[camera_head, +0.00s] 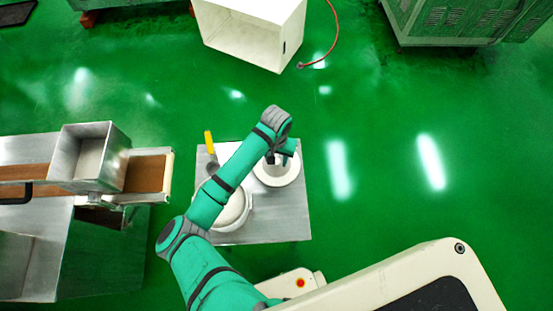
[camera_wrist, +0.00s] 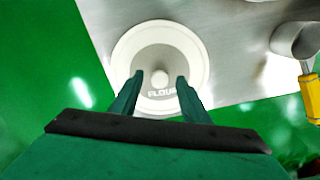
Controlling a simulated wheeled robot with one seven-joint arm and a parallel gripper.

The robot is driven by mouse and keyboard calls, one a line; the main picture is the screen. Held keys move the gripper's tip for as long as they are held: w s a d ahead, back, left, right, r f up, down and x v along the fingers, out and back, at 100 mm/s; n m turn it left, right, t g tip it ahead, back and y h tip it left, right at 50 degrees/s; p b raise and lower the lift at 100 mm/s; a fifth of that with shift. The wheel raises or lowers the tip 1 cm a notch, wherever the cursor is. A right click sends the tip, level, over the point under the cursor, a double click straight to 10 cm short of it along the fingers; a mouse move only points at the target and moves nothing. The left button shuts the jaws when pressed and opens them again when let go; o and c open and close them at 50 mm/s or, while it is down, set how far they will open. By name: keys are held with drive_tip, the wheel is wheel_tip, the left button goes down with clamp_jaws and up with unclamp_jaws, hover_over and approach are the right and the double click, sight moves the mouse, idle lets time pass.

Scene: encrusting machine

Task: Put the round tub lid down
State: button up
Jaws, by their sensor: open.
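The round tub lid (camera_head: 284,180) is a white disc lying flat at the right side of the metal table (camera_head: 285,226). In the wrist view the lid (camera_wrist: 128,52) shows a round knob in its middle and the word FLOUR. My gripper (camera_wrist: 159,78) is open, with one fingertip to each side of the knob and gaps between. In the head view my gripper (camera_head: 279,158) is over the lid and hides part of it. A round white tub (camera_head: 236,214) stands to the left of the lid, partly hidden by my arm.
A scoop with a yellow handle (camera_head: 209,143) lies at the table's far left corner; it also shows in the wrist view (camera_wrist: 310,92). A machine with a metal hopper (camera_head: 88,157) and brown belt stands to the left. The green floor right of the table is clear.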

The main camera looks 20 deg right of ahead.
sight(277, 162)
wheel_tip(277, 162, up, 11)
drive_tip(key=d+r+n+t+h, duration=0.25)
drive_tip(key=d+r+h, duration=0.2)
drive_tip(key=d, duration=0.65)
drive_tip(key=d+r+n+t+h, duration=0.2)
drive_tip(key=d+r+t+h, duration=0.3)
drive_tip(key=d, duration=0.6)
drive_tip(key=s+a+f+n+t+y, duration=0.35)
drive_tip(key=s+a, duration=0.35)
drive_tip(key=a, duration=0.4)
drive_tip(key=s+a+f+n+t+y, duration=0.35)
drive_tip(key=s+a, duration=0.25)
drive_tip(key=a, duration=0.5)
drive_tip(key=s+a+r+m+y, duration=0.1)
drive_tip(key=s+a+r+m, duration=0.1)
drive_tip(key=s+a, duration=0.5)
drive_tip(key=s+a+r+m+y, duration=0.1)
drive_tip(key=s+a+r+m, duration=0.1)
drive_tip(key=s+a, duration=0.5)
drive_tip(key=shift+s+a+r+t, duration=0.3)
drive_tip(key=shift+s+a+t, duration=0.05)
drive_tip(key=shift+s+t, duration=0.1)
